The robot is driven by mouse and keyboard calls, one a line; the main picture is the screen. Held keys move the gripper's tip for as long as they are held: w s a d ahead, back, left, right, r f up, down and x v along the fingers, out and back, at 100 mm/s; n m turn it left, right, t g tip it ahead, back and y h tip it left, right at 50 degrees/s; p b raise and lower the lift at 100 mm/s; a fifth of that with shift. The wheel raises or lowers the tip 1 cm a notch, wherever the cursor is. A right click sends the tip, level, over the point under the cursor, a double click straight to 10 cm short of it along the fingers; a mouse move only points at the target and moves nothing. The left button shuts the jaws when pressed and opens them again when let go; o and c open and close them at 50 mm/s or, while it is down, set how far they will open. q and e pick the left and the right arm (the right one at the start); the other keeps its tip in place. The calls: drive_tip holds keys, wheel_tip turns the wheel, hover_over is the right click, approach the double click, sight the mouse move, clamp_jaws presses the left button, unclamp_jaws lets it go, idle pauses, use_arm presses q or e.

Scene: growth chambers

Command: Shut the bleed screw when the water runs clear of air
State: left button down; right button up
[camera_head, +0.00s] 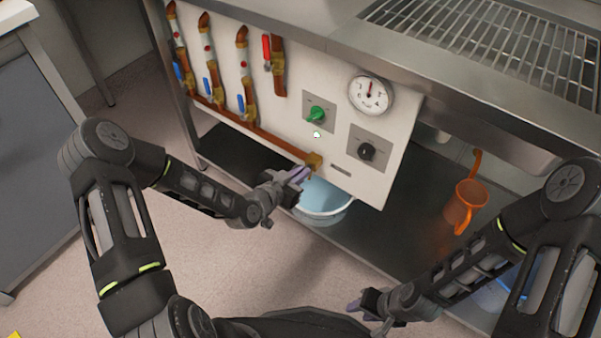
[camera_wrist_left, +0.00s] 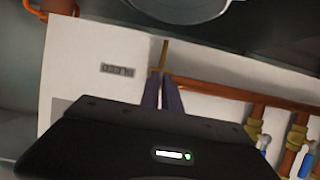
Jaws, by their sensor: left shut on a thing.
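A copper pipe (camera_head: 265,138) runs low along the white panel (camera_head: 325,90) and ends in a brass fitting (camera_head: 314,160). My left gripper (camera_head: 301,174) is at this fitting, its fingers shut on a small part there, which I take to be the bleed screw; the fingers hide most of it. In the left wrist view the fingers (camera_wrist_left: 163,90) meet at a thin brass piece (camera_wrist_left: 164,56). A white basin (camera_head: 325,210) with bluish contents stands below the fitting. I cannot make out air bubbles in any water. My right gripper (camera_head: 362,303) is low, away from the panel, its jaws unclear.
The panel carries blue-handled valves (camera_head: 211,87), a red-handled valve (camera_head: 267,52), a green knob (camera_head: 316,114), a black knob (camera_head: 366,151) and a round gauge (camera_head: 371,93). An orange jug (camera_head: 464,207) stands on the lower shelf (camera_head: 415,235) at right. Floor in front is clear.

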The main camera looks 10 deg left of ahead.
use_arm(q)
drive_tip(key=shift+a, duration=0.1)
drive_tip(key=c, duration=1.6)
unclamp_jaws()
drive_tip(key=p+v, duration=0.1)
drive_tip(key=v, duration=0.6)
drive_tip(key=shift+s+a+p, duration=0.1)
drive_tip(key=shift+s+p, duration=0.25)
